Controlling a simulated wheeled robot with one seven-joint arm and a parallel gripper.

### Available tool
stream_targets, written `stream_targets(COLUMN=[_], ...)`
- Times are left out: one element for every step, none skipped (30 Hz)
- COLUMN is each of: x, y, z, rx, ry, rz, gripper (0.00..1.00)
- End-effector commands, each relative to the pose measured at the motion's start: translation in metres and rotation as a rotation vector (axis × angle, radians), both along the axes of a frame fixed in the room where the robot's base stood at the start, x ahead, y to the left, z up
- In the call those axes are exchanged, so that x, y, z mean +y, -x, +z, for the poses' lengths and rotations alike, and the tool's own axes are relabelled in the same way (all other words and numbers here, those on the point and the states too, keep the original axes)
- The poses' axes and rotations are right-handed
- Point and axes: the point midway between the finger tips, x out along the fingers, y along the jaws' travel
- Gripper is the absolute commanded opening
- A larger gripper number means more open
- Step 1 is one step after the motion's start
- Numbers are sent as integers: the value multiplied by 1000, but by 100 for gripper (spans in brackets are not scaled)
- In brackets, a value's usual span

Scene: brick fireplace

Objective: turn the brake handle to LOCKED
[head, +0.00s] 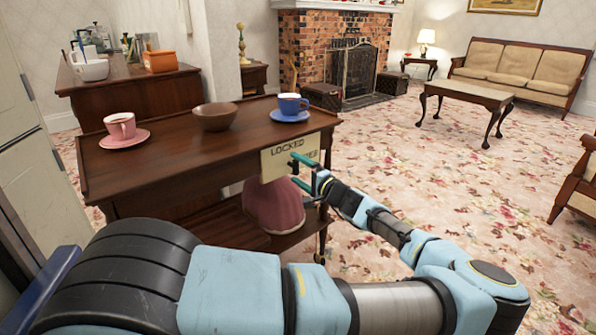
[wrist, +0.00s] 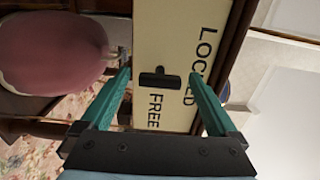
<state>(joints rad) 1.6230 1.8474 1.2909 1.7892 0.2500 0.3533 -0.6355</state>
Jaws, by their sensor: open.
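A pink cup (head: 120,126) on a saucer, a brown bowl (head: 215,117) and a blue cup (head: 291,104) stand on the trolley top. A rounded pink object (head: 273,207) sits on the lower shelf, near my gripper.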

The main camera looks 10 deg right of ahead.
Motion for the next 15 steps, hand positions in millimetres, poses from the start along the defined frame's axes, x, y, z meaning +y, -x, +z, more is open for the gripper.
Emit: stream_targets(x=[-1, -3, -5, -7, -10, -13, -16, -18, -23, -26, -30, -33, -36, -39, -42], y=[2, 3, 7, 10, 13, 19, 24, 29, 37, 42, 47, 54, 59, 64, 70], z=[0, 0, 0, 0, 0, 0, 0, 0, -1, 0, 0, 0, 0, 0, -1], rx=[0, 0, 0, 0, 0, 0, 1, 1, 2, 1, 1, 1, 1, 1, 2], ry=[0, 0, 1, 1, 1, 1, 0, 0, 1, 0, 0, 2, 2, 0, 1], rz=[-1, -1, -3, -3, -4, -4, -4, -3, -5, -4, -5, -4, -4, -3, -3], gripper=[95, 95, 95, 95, 95, 95, 95, 95, 95, 95, 95, 95, 95, 95, 95])
